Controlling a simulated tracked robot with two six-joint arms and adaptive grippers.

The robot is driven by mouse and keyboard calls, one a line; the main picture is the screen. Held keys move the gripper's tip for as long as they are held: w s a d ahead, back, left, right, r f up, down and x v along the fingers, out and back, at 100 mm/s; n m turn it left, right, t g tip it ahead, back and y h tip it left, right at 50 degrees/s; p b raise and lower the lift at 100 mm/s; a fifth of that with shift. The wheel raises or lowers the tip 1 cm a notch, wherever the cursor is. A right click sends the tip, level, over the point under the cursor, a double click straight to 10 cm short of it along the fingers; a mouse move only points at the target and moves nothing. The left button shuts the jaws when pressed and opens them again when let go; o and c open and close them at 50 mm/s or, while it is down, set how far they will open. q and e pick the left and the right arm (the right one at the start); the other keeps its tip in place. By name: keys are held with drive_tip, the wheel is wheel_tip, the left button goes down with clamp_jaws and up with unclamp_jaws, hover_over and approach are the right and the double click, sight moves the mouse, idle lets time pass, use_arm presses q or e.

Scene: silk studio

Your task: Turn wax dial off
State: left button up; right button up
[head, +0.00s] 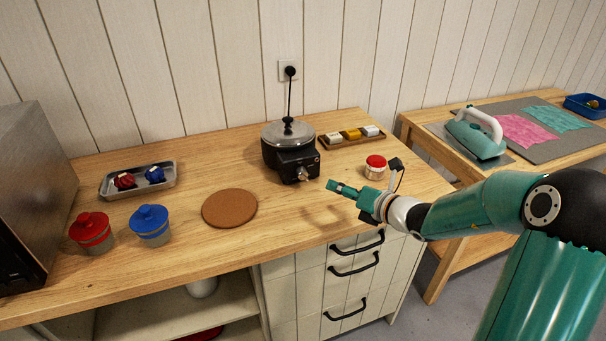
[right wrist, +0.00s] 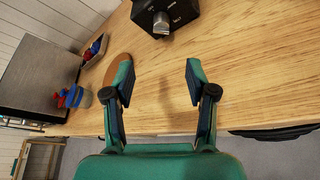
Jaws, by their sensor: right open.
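The black wax pot (head: 284,150) with a silver lid stands near the back of the wooden counter. Its grey dial (head: 303,173) is on the front face. In the right wrist view the dial (right wrist: 161,22) shows at the top, on the pot's dark front (right wrist: 172,10). My right gripper (head: 335,189) is just in front of the pot and a little to the right, apart from the dial. In the right wrist view its two fingers (right wrist: 158,80) are spread with nothing between them. My left gripper is in neither view.
A cork mat (head: 230,208) lies left of the pot. A red-lidded jar (head: 375,167) stands close behind my right gripper. A wooden tray of small blocks (head: 352,136) lies behind. Red and blue jars (head: 151,226) stand at the left. The counter before the pot is clear.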

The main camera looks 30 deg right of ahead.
sight(306, 177)
drive_tip(key=shift+w+f, duration=0.15)
drive_tip(key=shift+w, duration=0.35)
drive_tip(key=p+x, duration=0.1)
drive_tip(key=x, duration=0.6)
drive_tip(key=p+x, duration=0.1)
drive_tip(key=x, duration=0.6)
drive_tip(key=shift+w+f+p, duration=0.1)
drive_tip(key=shift+f+p, duration=0.15)
drive_tip(key=shift+p, duration=0.1)
clamp_jaws()
